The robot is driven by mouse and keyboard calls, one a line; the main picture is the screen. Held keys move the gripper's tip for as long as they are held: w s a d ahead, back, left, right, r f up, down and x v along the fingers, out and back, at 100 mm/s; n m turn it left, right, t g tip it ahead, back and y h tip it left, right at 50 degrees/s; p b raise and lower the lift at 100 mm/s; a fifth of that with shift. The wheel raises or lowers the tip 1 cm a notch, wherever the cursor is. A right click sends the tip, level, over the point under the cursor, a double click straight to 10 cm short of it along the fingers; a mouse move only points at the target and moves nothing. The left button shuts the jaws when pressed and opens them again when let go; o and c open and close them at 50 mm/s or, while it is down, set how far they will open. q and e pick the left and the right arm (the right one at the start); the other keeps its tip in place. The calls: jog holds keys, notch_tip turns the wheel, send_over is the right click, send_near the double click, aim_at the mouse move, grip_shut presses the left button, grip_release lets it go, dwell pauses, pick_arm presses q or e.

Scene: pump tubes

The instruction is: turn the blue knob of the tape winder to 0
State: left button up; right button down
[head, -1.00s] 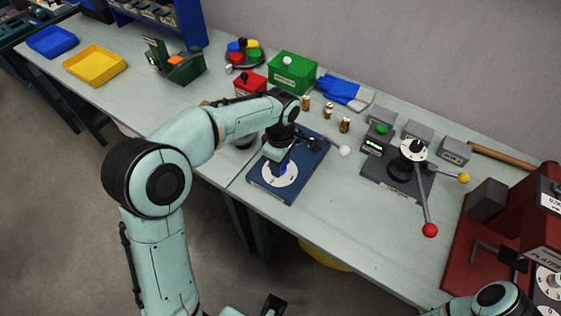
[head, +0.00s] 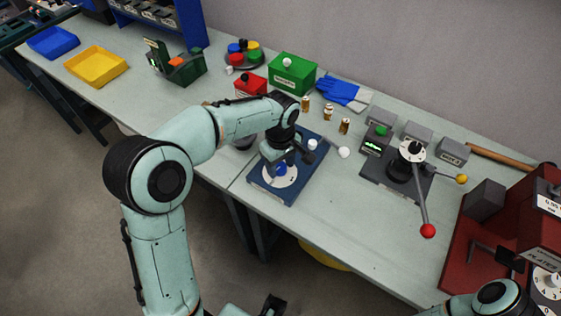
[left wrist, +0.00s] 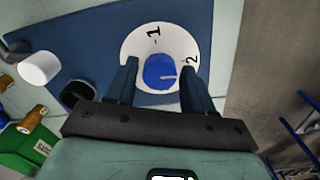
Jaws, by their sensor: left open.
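The tape winder is a dark blue plate (head: 303,183) with a round white dial (head: 283,180) and a blue knob (head: 281,168) on it. In the left wrist view the dial (left wrist: 135,47) shows the numbers 1 and 2, and the knob (left wrist: 158,70) has a pale pointer line toward the right, near the 2. The 0 cannot be seen. My left gripper (head: 287,161) is open over the dial. In the left wrist view its fingers stand on either side of the knob; contact cannot be told. My right gripper is not seen; part of my right arm shows at bottom right.
A white cylinder (head: 312,144) stands on the winder plate beside the gripper. Small brown cylinders (head: 328,112) and a green box (head: 292,73) are behind. A lever device (head: 405,172) with red and yellow balls stands to the right. The bench front between them is clear.

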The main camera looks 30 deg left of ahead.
pick_arm(q)
jog(key=m+p, duration=0.1)
jog(key=m, duration=0.5)
jog(key=shift+m, duration=0.4)
jog(key=m, duration=0.2)
jog(key=m+p, duration=0.1)
jog(key=m, duration=0.2)
jog(key=shift+s+a+r+m, duration=0.1)
jog(key=shift+a+m, duration=0.05)
jog(key=shift+m, duration=0.15)
jog(key=shift+m+p, duration=0.35)
jog(key=shift+m, duration=0.25)
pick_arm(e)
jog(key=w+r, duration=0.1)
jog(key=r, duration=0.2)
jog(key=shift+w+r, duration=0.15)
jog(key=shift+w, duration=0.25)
pick_arm(q)
jog(key=c, duration=0.9)
jog(key=shift+c, duration=0.2)
jog(key=n, duration=0.3)
jog(key=shift+b, duration=0.35)
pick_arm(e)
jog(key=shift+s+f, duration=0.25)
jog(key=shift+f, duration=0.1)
